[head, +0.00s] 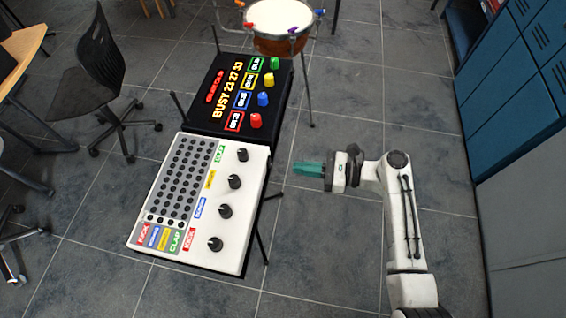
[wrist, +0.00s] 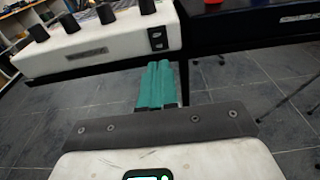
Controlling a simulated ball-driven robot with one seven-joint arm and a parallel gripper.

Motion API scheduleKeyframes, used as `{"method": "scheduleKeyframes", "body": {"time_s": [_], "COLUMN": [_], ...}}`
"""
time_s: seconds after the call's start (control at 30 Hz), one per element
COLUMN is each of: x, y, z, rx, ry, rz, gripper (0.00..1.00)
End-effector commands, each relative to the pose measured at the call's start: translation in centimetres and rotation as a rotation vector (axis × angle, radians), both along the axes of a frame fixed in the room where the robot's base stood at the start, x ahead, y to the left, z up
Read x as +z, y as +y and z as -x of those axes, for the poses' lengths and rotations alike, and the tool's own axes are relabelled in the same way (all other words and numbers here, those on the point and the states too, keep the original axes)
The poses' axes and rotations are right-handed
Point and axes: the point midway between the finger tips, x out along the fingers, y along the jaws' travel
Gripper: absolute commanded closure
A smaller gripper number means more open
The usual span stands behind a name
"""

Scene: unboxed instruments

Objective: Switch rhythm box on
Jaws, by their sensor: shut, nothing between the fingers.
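In the wrist view, the side of the white box (wrist: 120,38) faces me. A small black switch panel (wrist: 157,38) sits near that side's right end; whether it is on or off is too small to tell. My gripper (head: 297,169) has teal fingers, shut and empty, pointing left toward the box's right side with a gap between. In the wrist view, the shut fingertips (wrist: 159,64) appear just below the switch panel.
A black device (head: 240,92) with a lit display and coloured knobs stands behind the rhythm box. A drum (head: 281,25) is farther back. Blue cabinets (head: 520,80) line the right; an office chair (head: 100,75) is at left. Stand legs (head: 264,238) stick out beside the box. Tiled floor around my arm is clear.

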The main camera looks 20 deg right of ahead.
Motion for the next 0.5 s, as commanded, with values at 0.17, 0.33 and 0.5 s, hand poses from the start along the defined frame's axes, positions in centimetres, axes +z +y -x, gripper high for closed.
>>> {"method": "scheduleKeyframes", "body": {"time_s": [0.17,0.33,0.5], "x": [-0.2,-0.5,-0.6], "y": [2.5,4.0,4.5], "z": [-1.8,-2.9,-3.3], "rx": [0.002,0.000,-0.001], "ry": [0.001,0.000,-0.001], "rz": [-0.001,0.000,0.001], "gripper": [1.00,1.00,1.00]}}
